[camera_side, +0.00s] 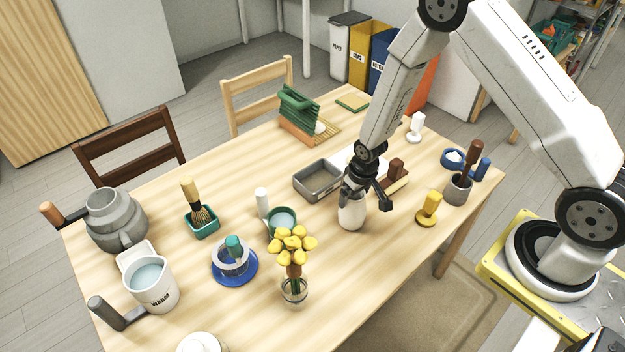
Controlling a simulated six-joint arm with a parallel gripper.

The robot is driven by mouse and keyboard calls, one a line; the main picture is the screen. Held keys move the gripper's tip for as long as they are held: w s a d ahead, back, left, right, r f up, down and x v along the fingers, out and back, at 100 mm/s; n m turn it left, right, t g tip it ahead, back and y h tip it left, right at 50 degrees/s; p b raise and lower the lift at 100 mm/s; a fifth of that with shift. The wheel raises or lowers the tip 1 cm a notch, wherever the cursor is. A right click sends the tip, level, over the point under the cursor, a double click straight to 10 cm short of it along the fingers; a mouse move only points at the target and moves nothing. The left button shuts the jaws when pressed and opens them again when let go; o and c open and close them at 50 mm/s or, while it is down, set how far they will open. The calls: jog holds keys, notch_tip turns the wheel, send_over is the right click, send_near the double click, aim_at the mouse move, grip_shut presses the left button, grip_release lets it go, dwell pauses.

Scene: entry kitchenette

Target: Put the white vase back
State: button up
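The white vase (351,214) stands upright on the wooden table, right of the middle. Its upper part is hidden behind my gripper. My gripper (366,201) is directly above and at the vase, pointing down. Its fingers look spread, with one at the vase's left upper side and the other standing clear to its right. I cannot tell whether the left finger touches the vase.
A grey tray (318,181) lies just behind the vase. A yellow stamp-like object (428,209) and a grey cup (457,189) stand to the right. Yellow flowers (292,244) in a glass jar (294,293) stand front left. The table in front of the vase is clear.

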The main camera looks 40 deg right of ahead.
jog(key=shift+f, duration=0.1)
notch_tip(320, 180, up, 8)
jog(key=s, duration=0.1)
dwell(0.7)
jog(key=shift+a, duration=0.1)
dwell(0.5)
jog(key=s+a+r, duration=0.1)
jog(key=s+r, duration=1)
jog(key=r, duration=0.3)
jog(key=shift+s+a+n+t, duration=0.25)
jog(key=shift+a+n+t, duration=0.05)
jog(key=shift+n+t, duration=0.1)
